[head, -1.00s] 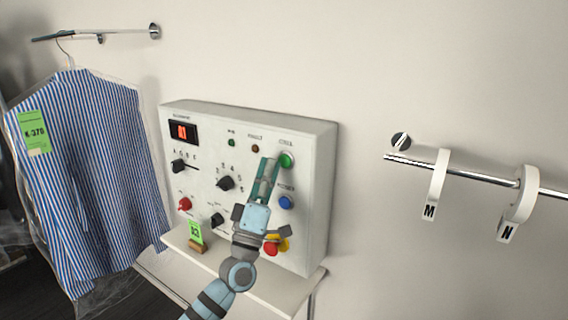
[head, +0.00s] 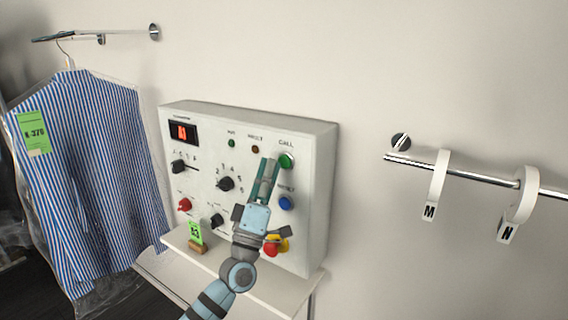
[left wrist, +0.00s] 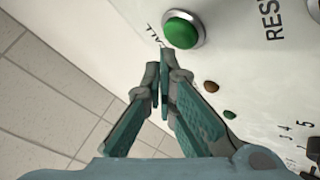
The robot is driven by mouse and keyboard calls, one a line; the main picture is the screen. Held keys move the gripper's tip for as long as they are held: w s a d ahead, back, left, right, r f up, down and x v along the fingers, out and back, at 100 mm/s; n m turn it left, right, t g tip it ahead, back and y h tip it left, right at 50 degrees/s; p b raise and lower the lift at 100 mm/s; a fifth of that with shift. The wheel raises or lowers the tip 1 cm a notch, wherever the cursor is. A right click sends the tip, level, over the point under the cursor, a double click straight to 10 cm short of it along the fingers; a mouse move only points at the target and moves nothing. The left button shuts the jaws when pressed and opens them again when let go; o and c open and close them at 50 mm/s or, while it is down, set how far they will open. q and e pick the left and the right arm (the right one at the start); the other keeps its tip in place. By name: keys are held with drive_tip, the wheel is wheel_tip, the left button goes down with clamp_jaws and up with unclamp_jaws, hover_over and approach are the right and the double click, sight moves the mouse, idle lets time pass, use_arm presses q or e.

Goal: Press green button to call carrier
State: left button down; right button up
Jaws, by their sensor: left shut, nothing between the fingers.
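The green button (head: 286,160), labelled CALL, sits at the upper right of the white control panel (head: 320,190) on the wall. My left gripper (head: 269,162) is shut and empty, with its fingertips just left of the green button in the head view. In the left wrist view the green button (left wrist: 181,30) shows whole in its metal ring, just beyond the closed fingertips (left wrist: 160,52). I cannot tell whether the tips touch the panel. My right gripper is not in view.
A bagged striped shirt (head: 90,180) hangs left; a rail (head: 470,174) is at right.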

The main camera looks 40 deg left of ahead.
use_arm(q)
drive_tip(key=shift+w, duration=0.15)
drive_tip(key=shift+w, duration=0.25)
